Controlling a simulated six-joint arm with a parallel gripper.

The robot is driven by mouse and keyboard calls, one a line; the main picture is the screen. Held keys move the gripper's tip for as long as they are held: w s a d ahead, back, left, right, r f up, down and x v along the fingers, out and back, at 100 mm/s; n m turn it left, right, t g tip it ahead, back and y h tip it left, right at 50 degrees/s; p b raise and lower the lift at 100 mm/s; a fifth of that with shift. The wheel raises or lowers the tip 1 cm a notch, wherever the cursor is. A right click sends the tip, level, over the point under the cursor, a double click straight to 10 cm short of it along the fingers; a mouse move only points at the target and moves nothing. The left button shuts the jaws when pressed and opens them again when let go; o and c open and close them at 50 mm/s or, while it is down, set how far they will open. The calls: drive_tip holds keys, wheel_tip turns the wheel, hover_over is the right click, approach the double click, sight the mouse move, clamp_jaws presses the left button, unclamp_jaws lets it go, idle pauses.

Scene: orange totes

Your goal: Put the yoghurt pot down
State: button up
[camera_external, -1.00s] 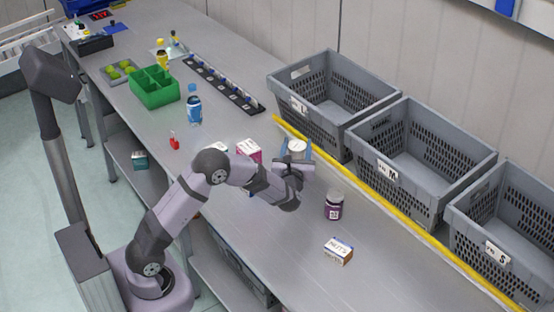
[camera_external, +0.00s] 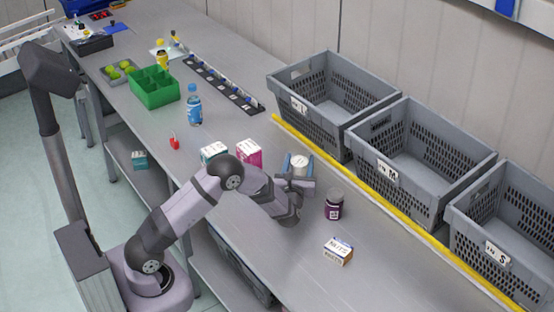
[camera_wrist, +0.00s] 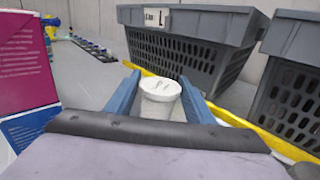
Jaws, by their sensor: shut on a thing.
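The yoghurt pot (camera_wrist: 160,98) is white with a pale lid that bears dark marks. In the wrist view it stands upright between the two blue fingers of my gripper (camera_wrist: 160,95). In the external view the white pot (camera_external: 300,163) shows between the fingers of my gripper (camera_external: 299,166), low over the grey table. My gripper is shut on it. The pot's underside is hidden, so I cannot tell whether it touches the table.
A pink box (camera_external: 249,153) and a teal-and-white box (camera_external: 213,152) stand left of my gripper. A dark jar (camera_external: 334,205) and a nuts box (camera_external: 338,251) are to the right. Grey crates (camera_external: 330,100) line the back behind a yellow strip (camera_external: 385,198).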

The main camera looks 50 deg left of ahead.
sight(299, 171)
drive_tip(key=shift+f+p, duration=0.3)
drive_tip(key=shift+f, duration=1.55)
drive_tip(key=shift+f, duration=0.15)
drive_tip(key=o, duration=1.2)
drive_tip(key=shift+c, duration=0.2)
